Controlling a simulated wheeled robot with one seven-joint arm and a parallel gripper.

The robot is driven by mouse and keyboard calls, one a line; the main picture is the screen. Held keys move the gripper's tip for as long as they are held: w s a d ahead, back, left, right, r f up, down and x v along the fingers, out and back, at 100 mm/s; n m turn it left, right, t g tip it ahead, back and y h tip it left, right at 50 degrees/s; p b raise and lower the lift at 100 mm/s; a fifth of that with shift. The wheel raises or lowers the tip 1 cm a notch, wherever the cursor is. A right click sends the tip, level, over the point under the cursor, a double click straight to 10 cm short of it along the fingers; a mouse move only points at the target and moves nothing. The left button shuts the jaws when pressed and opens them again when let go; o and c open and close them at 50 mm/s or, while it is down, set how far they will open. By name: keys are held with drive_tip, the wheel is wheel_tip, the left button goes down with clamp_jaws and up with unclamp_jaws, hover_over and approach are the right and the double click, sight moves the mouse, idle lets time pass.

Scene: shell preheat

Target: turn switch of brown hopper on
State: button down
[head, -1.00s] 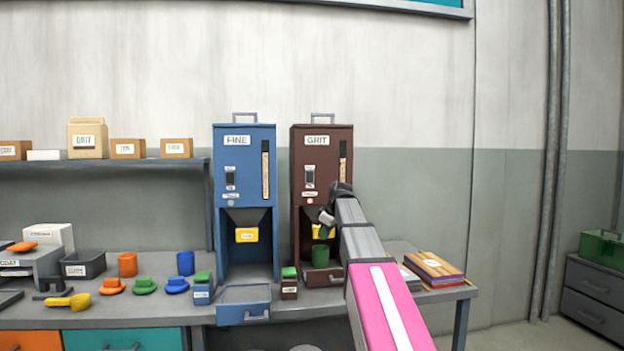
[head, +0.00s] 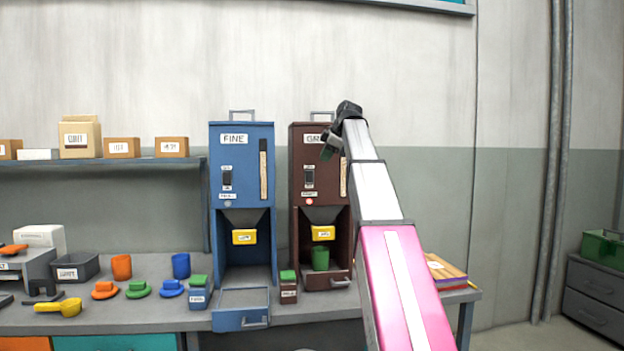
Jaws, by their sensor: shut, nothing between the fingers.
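The brown hopper (head: 300,225) stands on the bench, its top label partly hidden by my gripper. Its black switch (head: 309,177) is in view on the upper front, below and left of my gripper. A small light (head: 309,201) under the switch shows red. My gripper (head: 327,152) is shut and empty, raised in front of the hopper's upper right, apart from the switch. A green cup (head: 320,258) stands in the hopper's bay below a yellow flap (head: 323,233). My arm hides part of the hopper's right side.
A blue hopper (head: 241,160) stands close on the left, with a pulled-out tray (head: 241,300) below. A small green-topped brown box (head: 288,287) stands between the hoppers. Books (head: 446,270) lie right of my arm. Several cups and hats sit on the left bench.

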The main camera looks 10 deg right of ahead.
sight(312, 177)
drive_tip(key=shift+f, duration=0.1)
drive_tip(key=x, duration=0.3)
drive_tip(key=w+x, duration=0.1)
drive_tip(key=x, duration=0.3)
drive_tip(key=w+r+x, duration=0.1)
drive_tip(key=x, duration=0.3)
drive_tip(key=shift+w+d+f, duration=0.15)
drive_tip(key=shift+w+d, duration=0.05)
drive_tip(key=shift+w+f, duration=0.15)
drive_tip(key=shift+w, duration=0.45)
drive_tip(key=shift+w+f, duration=0.1)
drive_tip(key=shift+w, duration=0.2)
